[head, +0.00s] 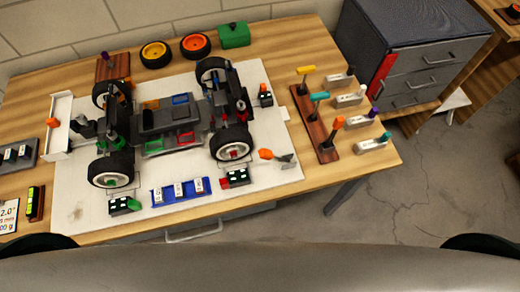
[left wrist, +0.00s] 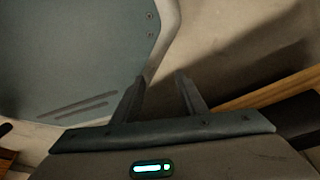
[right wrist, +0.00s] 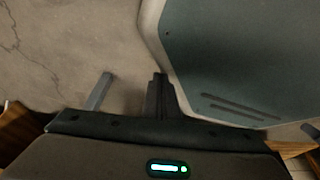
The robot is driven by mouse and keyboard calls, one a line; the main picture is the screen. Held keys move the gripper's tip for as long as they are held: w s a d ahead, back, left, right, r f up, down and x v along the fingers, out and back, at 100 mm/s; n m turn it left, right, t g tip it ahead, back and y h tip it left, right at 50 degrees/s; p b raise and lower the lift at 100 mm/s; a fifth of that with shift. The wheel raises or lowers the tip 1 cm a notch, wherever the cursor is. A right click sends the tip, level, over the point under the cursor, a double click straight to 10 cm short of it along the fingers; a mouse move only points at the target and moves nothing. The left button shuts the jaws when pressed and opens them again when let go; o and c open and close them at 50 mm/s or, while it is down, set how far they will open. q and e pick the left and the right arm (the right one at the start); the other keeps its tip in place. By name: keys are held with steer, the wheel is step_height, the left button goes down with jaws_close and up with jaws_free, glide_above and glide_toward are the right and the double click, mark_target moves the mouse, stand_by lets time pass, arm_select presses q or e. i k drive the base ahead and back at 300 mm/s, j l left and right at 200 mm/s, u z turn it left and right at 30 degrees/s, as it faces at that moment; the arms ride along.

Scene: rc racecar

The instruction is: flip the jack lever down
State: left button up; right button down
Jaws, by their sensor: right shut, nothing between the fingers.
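The RC car (head: 170,118) stands on a white board (head: 80,200) on the wooden table in the head view. An orange-tipped lever (head: 265,154) with a grey end lies at the board's right side. Another orange piece (head: 52,122) is on the white stand at the car's left. I cannot tell which part is the jack lever, or whether it is up or down. My left gripper (left wrist: 162,92) is open and empty in the left wrist view. My right gripper (right wrist: 160,90) is shut and empty in the right wrist view. Both are away from the car and outside the head view.
Small dark modules (head: 123,205) sit around the car. A blue tray (head: 180,191) is in front. A brown rack (head: 316,135) with coloured-handled tools is at right. Loose wheels (head: 195,45) and a green box (head: 234,36) are behind. A grey cabinet (head: 405,50) stands beyond.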

mark_target(264, 154)
steer(key=k+j+u, duration=0.2)
steer(key=k, duration=0.3)
steer(key=k+j+u, duration=0.25)
steer(key=k, duration=0.25)
